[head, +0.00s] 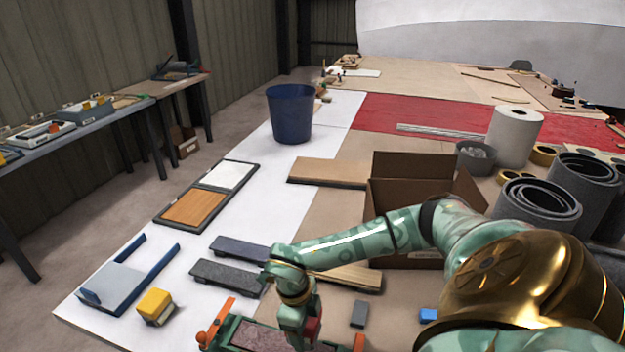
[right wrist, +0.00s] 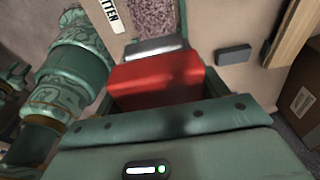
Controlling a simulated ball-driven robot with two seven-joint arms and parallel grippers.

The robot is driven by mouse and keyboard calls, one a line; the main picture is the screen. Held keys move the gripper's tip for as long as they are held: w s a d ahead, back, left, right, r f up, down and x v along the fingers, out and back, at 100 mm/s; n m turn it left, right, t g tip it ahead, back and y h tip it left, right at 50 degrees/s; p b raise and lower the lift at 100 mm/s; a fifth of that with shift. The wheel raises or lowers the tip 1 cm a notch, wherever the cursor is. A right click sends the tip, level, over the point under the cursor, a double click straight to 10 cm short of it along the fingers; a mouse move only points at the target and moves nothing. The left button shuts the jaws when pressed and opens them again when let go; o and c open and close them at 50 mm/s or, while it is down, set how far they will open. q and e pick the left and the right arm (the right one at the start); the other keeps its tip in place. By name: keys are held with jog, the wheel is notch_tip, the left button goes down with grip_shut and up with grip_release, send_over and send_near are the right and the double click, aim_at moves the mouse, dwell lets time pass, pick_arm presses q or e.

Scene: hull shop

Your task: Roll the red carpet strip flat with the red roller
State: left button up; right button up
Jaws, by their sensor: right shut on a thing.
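The carpet strip (head: 258,338) is a dull red, speckled piece in a green frame with orange ends, at the bottom of the head view. Part of it also shows at the top of the right wrist view (right wrist: 154,15). My right gripper (head: 300,326) is at the strip's right part, shut on the red roller (right wrist: 155,82). Only a red block and a grey metal edge of the roller show. In the head view just a bit of its red (head: 314,329) shows beside the gripper. I cannot tell whether the roller touches the strip. My left gripper is not in view.
A small grey block (head: 359,314) and a blue block (head: 428,314) lie right of the frame. A yellow block (head: 155,306) lies left. Dark grey bars (head: 228,277) lie behind the frame. An open cardboard box (head: 412,203) stands further back. White table surface is free at left.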

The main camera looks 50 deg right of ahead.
jog(key=w+a+b, duration=0.2)
jog(key=w+b, duration=0.2)
jog(key=w, duration=0.2)
jog(key=w+a+b, duration=0.3)
jog(key=w+b, duration=0.1)
jog(key=w, duration=0.3)
jog(key=shift+w+a, duration=0.25)
jog(key=shift+a, duration=0.05)
jog(key=shift+r, duration=0.1)
